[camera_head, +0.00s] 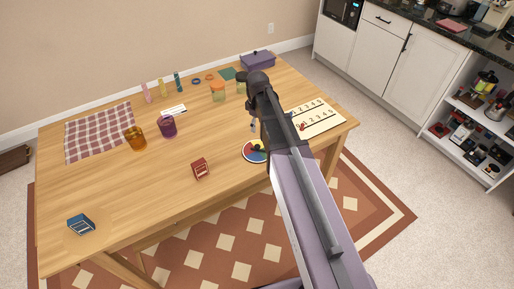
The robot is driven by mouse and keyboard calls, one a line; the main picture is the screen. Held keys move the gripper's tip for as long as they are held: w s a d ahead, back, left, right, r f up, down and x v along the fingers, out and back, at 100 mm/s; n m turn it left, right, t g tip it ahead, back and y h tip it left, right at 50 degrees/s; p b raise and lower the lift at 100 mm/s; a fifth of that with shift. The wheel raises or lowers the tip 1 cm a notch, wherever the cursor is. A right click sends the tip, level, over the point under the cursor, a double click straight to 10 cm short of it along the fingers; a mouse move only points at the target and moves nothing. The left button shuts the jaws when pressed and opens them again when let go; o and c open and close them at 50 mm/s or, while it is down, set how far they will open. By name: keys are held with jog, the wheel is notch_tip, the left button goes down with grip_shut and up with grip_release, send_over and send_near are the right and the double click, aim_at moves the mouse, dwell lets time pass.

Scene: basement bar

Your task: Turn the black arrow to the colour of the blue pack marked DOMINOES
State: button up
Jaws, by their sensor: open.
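The blue pack (81,224) lies on the table at the front left; its lettering is too small to read. The round dial (248,157), with red, blue and yellow parts, lies near the table's front edge, right of centre. The black arrow (258,149) shows as a small dark shape on it; which colour it points at I cannot tell. My arm covers the dial's right side. My dark gripper (259,84) is at the arm's far end, above the table beyond the dial. It is open, with its fingers hard to make out. I see nothing held in it.
A red pack (200,169) lies left of the dial. An orange cup (135,138), a purple cup (167,127) and a checked cloth (98,132) are further left. A number board (318,117) lies right of my arm. A purple box (258,60) stands at the back. The front left is mostly clear.

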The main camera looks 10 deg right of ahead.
aim_at(257, 146)
jog(key=shift+f+b, duration=6.3)
jog(key=shift+f, duration=0.2)
grip_shut()
